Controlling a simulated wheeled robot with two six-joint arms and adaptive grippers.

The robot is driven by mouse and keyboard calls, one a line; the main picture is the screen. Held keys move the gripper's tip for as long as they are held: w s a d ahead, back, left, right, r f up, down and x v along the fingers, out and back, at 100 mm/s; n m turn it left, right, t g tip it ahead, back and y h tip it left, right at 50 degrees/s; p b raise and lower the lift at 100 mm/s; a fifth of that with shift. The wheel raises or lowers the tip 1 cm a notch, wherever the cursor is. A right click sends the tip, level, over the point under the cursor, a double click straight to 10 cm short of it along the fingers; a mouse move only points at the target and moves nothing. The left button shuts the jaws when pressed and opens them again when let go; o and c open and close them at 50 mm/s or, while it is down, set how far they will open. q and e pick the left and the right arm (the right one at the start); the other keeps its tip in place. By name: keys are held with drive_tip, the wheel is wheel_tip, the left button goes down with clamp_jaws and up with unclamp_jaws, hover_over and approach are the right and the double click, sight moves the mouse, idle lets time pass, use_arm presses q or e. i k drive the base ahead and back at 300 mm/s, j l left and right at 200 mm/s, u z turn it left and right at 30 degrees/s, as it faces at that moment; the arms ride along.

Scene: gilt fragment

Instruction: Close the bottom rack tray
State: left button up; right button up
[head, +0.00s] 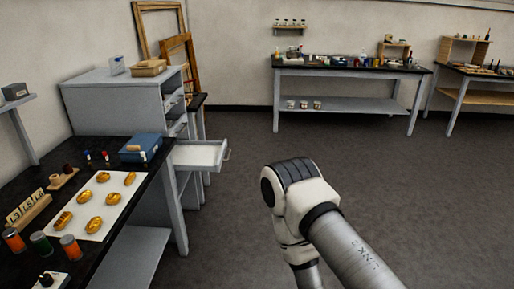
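The bottom rack tray (201,155) is a pale, shallow drawer with a handle at its front end. It sticks out to the right from the grey rack cabinet (105,98), low on its open side, so it stands open. Other trays (174,100) sit above it in the cabinet and look pushed in or nearly so. A white and grey arm of mine stands to the right of the tray, apart from it. Neither gripper shows in the head view.
A black-topped table (140,184) with gilt pieces on a white sheet (97,205), jars and a blue box (140,147) stands at the left, close to the tray. Workbenches (345,68) line the back wall. The grey floor (240,190) right of the tray is clear.

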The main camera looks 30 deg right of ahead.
sight(195, 156)
drive_tip(key=i+l+z, duration=0.45)
drive_tip(key=i+l, duration=0.15)
drive_tip(key=i, duration=0.15)
drive_tip(key=u, duration=0.45)
drive_tip(key=i+l+u, duration=0.4)
drive_tip(key=l+u, duration=0.2)
drive_tip(key=i+l+u, duration=0.1)
drive_tip(key=l+u, duration=0.2)
drive_tip(key=i+l+u, duration=0.1)
drive_tip(key=l+u, duration=0.2)
drive_tip(key=l, duration=0.2)
drive_tip(key=i+l, duration=0.1)
drive_tip(key=l, duration=0.5)
drive_tip(key=i+l, duration=0.1)
drive_tip(key=l, duration=0.55)
drive_tip(key=i+l+u, duration=0.1)
drive_tip(key=l, duration=0.5)
